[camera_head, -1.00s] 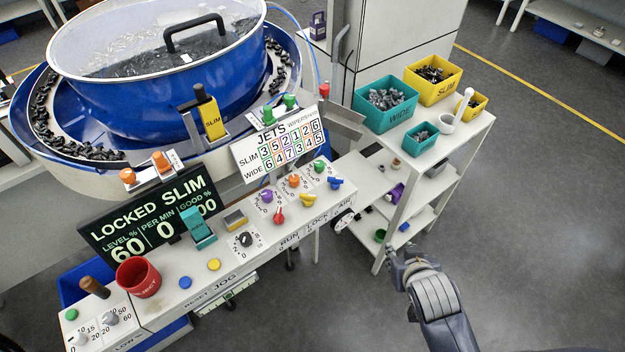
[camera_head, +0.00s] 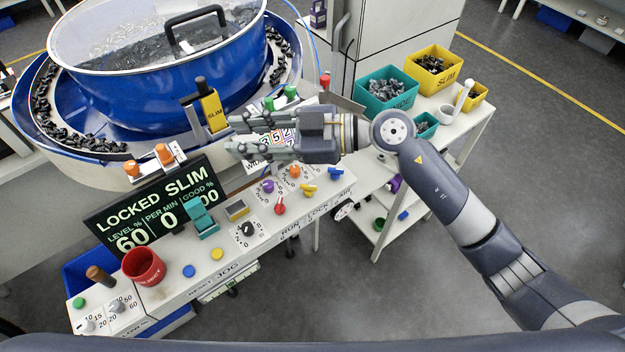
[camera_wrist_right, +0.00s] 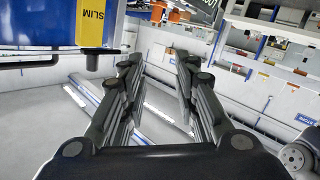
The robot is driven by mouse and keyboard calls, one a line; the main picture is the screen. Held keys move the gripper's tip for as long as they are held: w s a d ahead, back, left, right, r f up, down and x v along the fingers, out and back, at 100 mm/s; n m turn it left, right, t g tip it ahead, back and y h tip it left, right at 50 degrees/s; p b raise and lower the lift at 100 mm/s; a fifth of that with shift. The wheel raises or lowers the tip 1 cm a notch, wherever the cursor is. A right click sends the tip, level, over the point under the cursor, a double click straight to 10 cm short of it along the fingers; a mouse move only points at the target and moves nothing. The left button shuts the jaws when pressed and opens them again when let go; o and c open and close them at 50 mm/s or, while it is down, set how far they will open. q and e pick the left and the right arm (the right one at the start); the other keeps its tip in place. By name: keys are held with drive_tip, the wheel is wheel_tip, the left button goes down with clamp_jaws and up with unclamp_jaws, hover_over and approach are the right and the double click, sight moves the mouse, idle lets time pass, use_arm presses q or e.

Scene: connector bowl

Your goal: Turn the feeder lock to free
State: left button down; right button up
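The sign (camera_head: 155,205) reads LOCKED SLIM. A yellow knob (camera_head: 308,190) sits above the word LOCK on the front of the white panel (camera_head: 255,262). A red knob (camera_head: 280,208) sits above RUN and a blue knob (camera_head: 335,173) above AIR. My right gripper (camera_head: 233,134) is open and empty, pointing left above the back of the panel. It is in front of the jets board (camera_head: 285,136) and hides much of it. It is apart from the yellow knob. In the right wrist view the two fingers (camera_wrist_right: 158,62) are spread with nothing between them. My left gripper is not in view.
The blue feeder bowl (camera_head: 180,95) stands behind, with a yellow SLIM block (camera_head: 213,112) by the fingertips. A red cup (camera_head: 143,266) stands on the panel at left. A shelf with teal (camera_head: 385,92) and yellow (camera_head: 432,66) bins stands right. Front floor is clear.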

drive_tip(key=w+d+f+g+h, duration=0.1)
drive_tip(key=w+d+f+h, duration=0.1)
drive_tip(key=d+f+h, duration=0.4)
drive_tip(key=m+h, duration=0.4)
drive_tip(key=h, duration=0.2)
approach(310, 185)
drive_tip(key=p+x, duration=0.2)
drive_tip(key=x, duration=0.6)
drive_tip(key=shift+s+f, duration=0.1)
clamp_jaws()
